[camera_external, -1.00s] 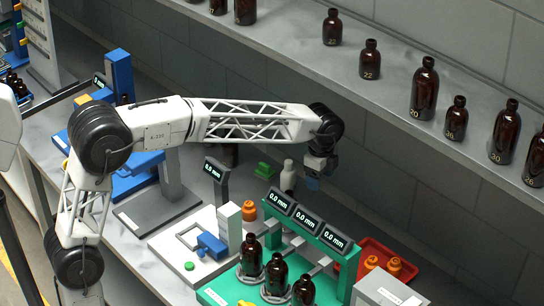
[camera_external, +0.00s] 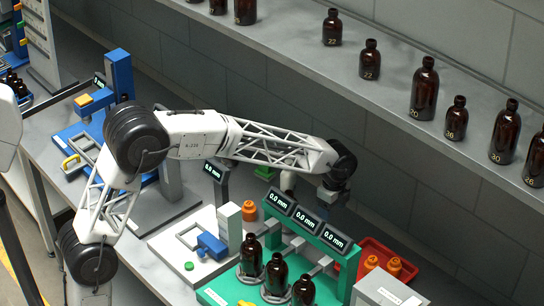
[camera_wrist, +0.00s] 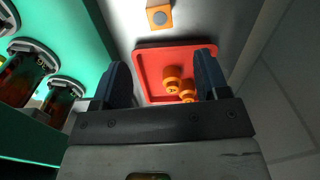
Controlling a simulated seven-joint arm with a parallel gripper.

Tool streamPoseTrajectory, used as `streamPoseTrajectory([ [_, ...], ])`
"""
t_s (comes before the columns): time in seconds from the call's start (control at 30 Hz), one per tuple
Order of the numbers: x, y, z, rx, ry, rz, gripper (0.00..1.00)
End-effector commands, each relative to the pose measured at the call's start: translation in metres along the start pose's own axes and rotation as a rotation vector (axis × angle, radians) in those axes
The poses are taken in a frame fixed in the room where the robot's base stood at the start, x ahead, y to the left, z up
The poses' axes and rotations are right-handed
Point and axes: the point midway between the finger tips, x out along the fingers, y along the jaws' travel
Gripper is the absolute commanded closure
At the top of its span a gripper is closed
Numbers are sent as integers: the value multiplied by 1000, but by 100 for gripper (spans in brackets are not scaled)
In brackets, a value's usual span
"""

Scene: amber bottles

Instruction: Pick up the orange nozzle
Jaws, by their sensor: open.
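Two small orange nozzles lie side by side in a red tray (camera_external: 376,248) at the right of the bench: one on the left (camera_external: 371,262) and one on the right (camera_external: 394,266). In the wrist view both nozzles, (camera_wrist: 172,72) and (camera_wrist: 187,88), show inside the tray (camera_wrist: 152,62), between my finger lines. Another orange piece (camera_external: 249,210) stands on the bench by a white block. My gripper (camera_external: 330,197) is above the bench, behind the green gauge stand and left of the tray. Its fingers (camera_wrist: 161,60) are apart with nothing between them.
A green stand (camera_external: 313,247) with several displays and amber bottles (camera_external: 276,275) stands left of the tray. A grey box (camera_external: 385,291) is in front of the tray. A shelf (camera_external: 400,110) with bottles runs along the wall above.

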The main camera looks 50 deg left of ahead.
Motion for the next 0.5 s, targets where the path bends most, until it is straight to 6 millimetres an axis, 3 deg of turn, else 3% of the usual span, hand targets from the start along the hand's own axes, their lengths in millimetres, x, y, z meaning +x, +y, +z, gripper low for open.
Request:
streamPoseTrajectory([
  [0.2, 42, 0, 0, 0, 0, 0, 32],
  [0.5, 49, 0, 0, 0, 0, -1, 32],
])
